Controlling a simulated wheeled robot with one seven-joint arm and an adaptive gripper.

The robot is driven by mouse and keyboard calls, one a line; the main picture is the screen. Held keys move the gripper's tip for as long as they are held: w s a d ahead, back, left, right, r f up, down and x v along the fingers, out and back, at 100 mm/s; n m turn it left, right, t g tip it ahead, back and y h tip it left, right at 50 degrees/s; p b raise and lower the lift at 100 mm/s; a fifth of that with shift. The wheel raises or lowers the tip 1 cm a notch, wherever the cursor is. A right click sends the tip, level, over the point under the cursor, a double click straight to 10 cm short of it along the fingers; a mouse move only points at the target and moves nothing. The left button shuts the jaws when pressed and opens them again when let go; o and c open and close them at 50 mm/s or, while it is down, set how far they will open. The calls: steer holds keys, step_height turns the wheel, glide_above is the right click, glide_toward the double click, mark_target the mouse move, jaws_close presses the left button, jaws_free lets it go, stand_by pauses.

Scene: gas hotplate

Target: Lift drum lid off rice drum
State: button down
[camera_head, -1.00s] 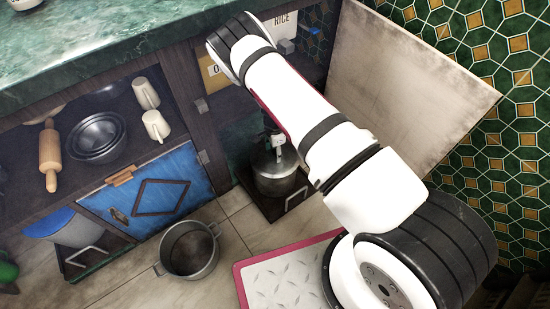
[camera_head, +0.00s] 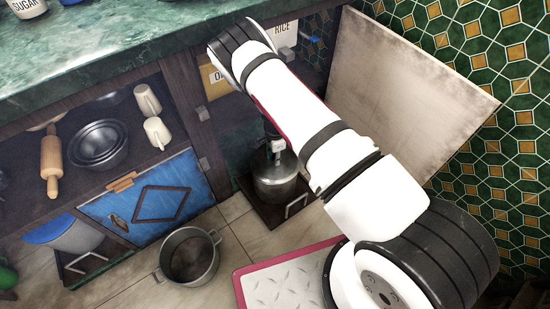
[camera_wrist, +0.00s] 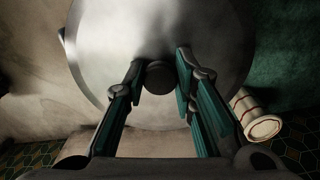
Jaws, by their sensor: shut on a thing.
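The metal drum (camera_head: 276,188) stands on a low pull-out tray inside the open cabinet in the head view. Its round grey lid (camera_wrist: 158,25) fills the upper middle of the wrist view, with a dark round knob (camera_wrist: 159,77) near its edge closest to me. My gripper (camera_wrist: 160,68) has one finger on each side of the knob and is shut on it. In the head view my gripper (camera_head: 275,148) reaches down over the drum top, partly hidden by my arm. I cannot tell whether the lid is clear of the drum rim.
An open pale door panel (camera_head: 395,100) stands to the right of the drum. A blue cabinet door (camera_head: 150,200) is at left. An empty pot (camera_head: 189,256) sits on the floor in front. A white container labelled RICE (camera_head: 284,33) stands above.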

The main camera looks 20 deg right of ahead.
steer(key=r, duration=0.1)
steer(key=r+p, duration=0.1)
steer(key=s+r, duration=0.1)
steer(key=shift+s+d, duration=0.1)
steer(key=shift+d, duration=0.15)
steer(key=s+d+r+p, duration=0.1)
steer(key=s+r+p, duration=0.1)
steer(key=s, duration=0.5)
steer(key=s+d+r+p, duration=0.2)
steer(key=s+p, duration=0.1)
steer(key=s, duration=0.4)
steer(key=shift+s+d+p, duration=0.15)
steer(key=shift+d+p, duration=0.15)
steer(key=shift+p, duration=0.05)
